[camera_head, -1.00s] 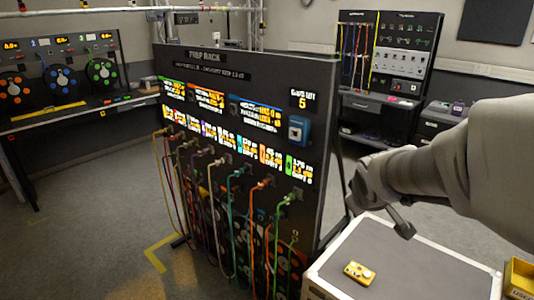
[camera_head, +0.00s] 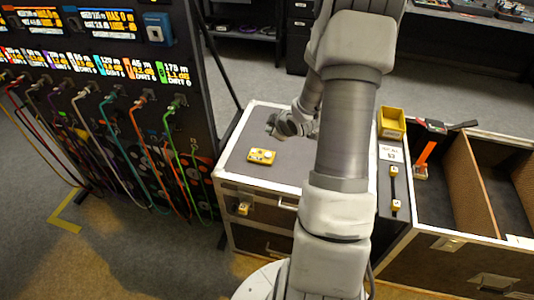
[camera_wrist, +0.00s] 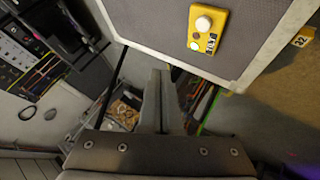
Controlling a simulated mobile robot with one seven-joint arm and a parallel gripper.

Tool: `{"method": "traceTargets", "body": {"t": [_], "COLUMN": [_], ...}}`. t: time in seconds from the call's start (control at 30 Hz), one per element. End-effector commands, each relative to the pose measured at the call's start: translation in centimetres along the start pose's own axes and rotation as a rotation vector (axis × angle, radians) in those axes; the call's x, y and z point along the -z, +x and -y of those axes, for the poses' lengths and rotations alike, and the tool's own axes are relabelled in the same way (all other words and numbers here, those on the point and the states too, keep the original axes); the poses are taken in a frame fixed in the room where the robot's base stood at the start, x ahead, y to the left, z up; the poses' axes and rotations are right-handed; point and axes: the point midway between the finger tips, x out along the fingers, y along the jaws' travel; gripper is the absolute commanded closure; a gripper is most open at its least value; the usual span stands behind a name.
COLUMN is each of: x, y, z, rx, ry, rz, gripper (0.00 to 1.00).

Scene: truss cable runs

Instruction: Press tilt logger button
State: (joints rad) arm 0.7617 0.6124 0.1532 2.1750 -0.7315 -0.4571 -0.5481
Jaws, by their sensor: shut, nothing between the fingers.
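The tilt logger is a small yellow box (camera_head: 262,156) lying on the grey top of a case (camera_head: 235,165). In the wrist view the yellow logger (camera_wrist: 195,43) shows at the upper right, with a round white button (camera_wrist: 203,24) and a smaller dark and white label area below it. My gripper (camera_head: 271,122) is above the case top, behind the logger in the head view and apart from it. In the wrist view my gripper's fingers (camera_wrist: 160,75) are together and empty, pointing past the case edge, left of and below the logger.
The prep rack (camera_head: 195,60) with coloured cables stands left of the case. A yellow bin (camera_head: 391,122) and an open divided case (camera_head: 445,240) with an orange-handled tool (camera_head: 427,150) are at the right. The case top around the logger is clear.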

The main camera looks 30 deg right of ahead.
Motion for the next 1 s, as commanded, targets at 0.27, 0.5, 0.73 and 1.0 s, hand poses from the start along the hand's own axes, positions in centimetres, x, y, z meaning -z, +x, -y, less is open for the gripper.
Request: {"method": "traceTargets", "body": {"t": [0.27, 0.5, 0.73, 1.0], "x": [0.0, -0.8, -2.3, -4.0], "y": [0.1, 1.1, 3.2, 5.6], "z": [0.1, 0.8, 2.4, 4.1], "rx": [0.0, 0.001, 0.001, 0.0], "ry": [0.0, 0.001, 0.002, 0.001], "rz": [0.001, 0.002, 0.002, 0.001], "gripper": [1.0, 1.0, 1.0, 1.0]}}
